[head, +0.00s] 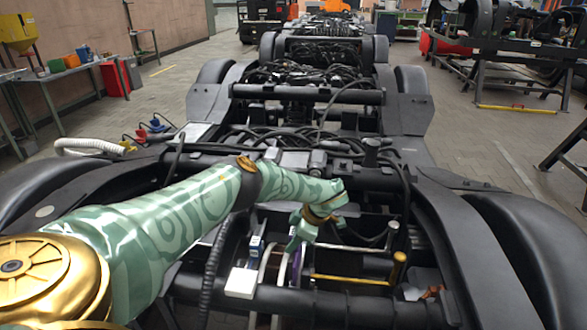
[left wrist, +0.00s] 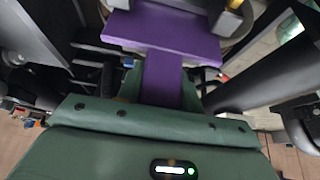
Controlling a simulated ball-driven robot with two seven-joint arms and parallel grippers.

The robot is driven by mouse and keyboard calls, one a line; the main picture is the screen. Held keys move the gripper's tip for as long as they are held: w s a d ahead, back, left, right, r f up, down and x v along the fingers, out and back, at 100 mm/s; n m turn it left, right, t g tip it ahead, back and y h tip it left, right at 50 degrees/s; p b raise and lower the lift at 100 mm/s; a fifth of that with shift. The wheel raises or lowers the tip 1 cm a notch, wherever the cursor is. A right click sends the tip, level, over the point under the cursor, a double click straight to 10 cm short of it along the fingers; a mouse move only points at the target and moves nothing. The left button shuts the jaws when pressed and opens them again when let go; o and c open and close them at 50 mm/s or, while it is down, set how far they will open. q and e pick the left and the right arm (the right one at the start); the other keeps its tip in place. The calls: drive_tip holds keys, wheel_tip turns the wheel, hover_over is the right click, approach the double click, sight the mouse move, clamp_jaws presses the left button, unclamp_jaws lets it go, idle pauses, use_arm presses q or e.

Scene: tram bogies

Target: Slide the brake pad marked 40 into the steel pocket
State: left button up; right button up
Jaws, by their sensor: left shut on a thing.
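My left gripper (head: 298,240) reaches down into the front bay of the bogie (head: 345,298). It is shut on a purple T-shaped piece (left wrist: 163,38), whose stem runs between the green fingers in the left wrist view. In the head view only a small purple patch (head: 296,262) shows below the fingers. No number can be read on it, so I cannot tell whether it is the pad marked 40. I cannot make out the steel pocket for certain. My right gripper is not in view.
A white block (head: 241,283) and a small blue part (head: 256,245) sit left of the gripper. A yellow-handled bar (head: 350,280) lies to its right. Black cables and frame beams crowd the bay. A bench (head: 80,68) stands at far left.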

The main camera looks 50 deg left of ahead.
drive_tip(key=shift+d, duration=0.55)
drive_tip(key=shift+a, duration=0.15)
use_arm(q)
drive_tip(key=shift+f+b, duration=0.3)
drive_tip(key=shift+f, duration=0.3)
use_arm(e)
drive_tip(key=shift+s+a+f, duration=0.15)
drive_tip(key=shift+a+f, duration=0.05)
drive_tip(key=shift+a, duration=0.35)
use_arm(q)
drive_tip(key=shift+f, duration=0.3)
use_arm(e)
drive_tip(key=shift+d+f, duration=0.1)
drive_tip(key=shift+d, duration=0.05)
use_arm(q)
drive_tip(key=shift+f+b, duration=0.3)
drive_tip(key=shift+f, duration=0.2)
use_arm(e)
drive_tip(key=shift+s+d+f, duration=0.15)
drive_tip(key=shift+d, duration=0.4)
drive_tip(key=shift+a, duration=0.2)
